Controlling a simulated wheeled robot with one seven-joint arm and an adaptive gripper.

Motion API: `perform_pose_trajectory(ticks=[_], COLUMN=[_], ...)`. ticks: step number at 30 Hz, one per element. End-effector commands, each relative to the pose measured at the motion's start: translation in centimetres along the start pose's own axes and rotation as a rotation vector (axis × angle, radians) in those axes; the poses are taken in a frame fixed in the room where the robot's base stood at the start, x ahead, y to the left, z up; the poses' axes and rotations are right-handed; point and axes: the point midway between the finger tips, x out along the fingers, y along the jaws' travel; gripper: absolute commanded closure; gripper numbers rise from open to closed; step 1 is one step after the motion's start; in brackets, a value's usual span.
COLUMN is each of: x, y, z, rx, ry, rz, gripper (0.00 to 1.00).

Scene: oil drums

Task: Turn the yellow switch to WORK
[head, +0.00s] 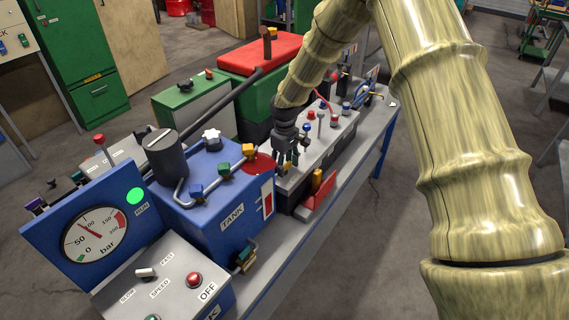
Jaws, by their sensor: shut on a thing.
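My gripper (286,160) points down over the grey-topped panel (318,150) behind the blue tank. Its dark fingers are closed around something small. A bit of yellow (281,169) shows at the fingertips and looks like the yellow switch, mostly hidden by the fingers. No WORK lettering is readable there, and the switch's setting cannot be told.
The blue tank (233,222) with a yellow-handled valve (248,150) stands just left of my gripper. A yellow piece on a red part (322,187) sits at the panel's front. A pressure gauge (95,234) and a control box (170,280) are nearer. Red and blue knobs stand behind.

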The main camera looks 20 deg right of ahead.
Motion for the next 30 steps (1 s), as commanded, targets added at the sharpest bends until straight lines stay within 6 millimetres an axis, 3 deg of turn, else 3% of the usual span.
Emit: perform_pose_trajectory(ticks=[9, 26, 27, 30], x=[-0.11, -0.09, -0.08, -0.07], y=[0.1, 0.07, 0.07, 0.04], z=[-0.08, -0.08, -0.08, -0.09], rx=[-0.123, -0.151, -0.15, -0.15], ry=[0.001, 0.0, -0.001, 0.0], rz=[0.001, 0.001, 0.001, 0.001], gripper=[0.7, 0.7, 0.39, 0.25])
